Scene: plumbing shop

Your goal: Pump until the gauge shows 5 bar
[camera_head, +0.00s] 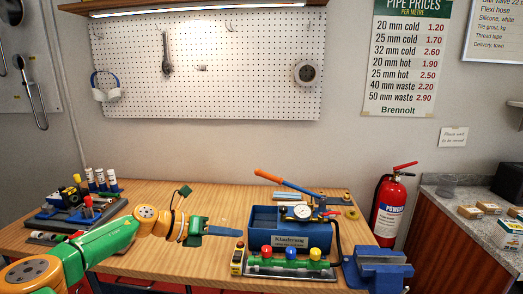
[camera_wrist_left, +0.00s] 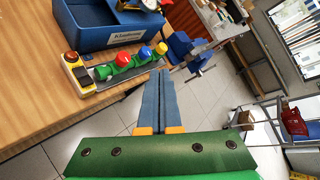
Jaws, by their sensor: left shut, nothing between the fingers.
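The pump has a blue tank (camera_head: 262,224) on the wooden bench, with a label plate on its front. Its lever (camera_head: 285,184), blue with an orange grip, slopes up to the left. The round white gauge (camera_head: 303,211) sits above the tank; its reading is too small to tell. My left gripper (camera_head: 222,230) is shut and empty, left of the tank and apart from the lever. In the left wrist view its blue fingers (camera_wrist_left: 156,100) lie together, and the tank (camera_wrist_left: 95,22) shows at the top. My right gripper is not in view.
A green manifold (camera_head: 290,262) with red, blue and yellow caps lies before the tank, with a yellow device (camera_head: 238,259) beside it. A blue vise (camera_head: 380,268) stands at right. A fitting tray (camera_head: 75,218) is at left.

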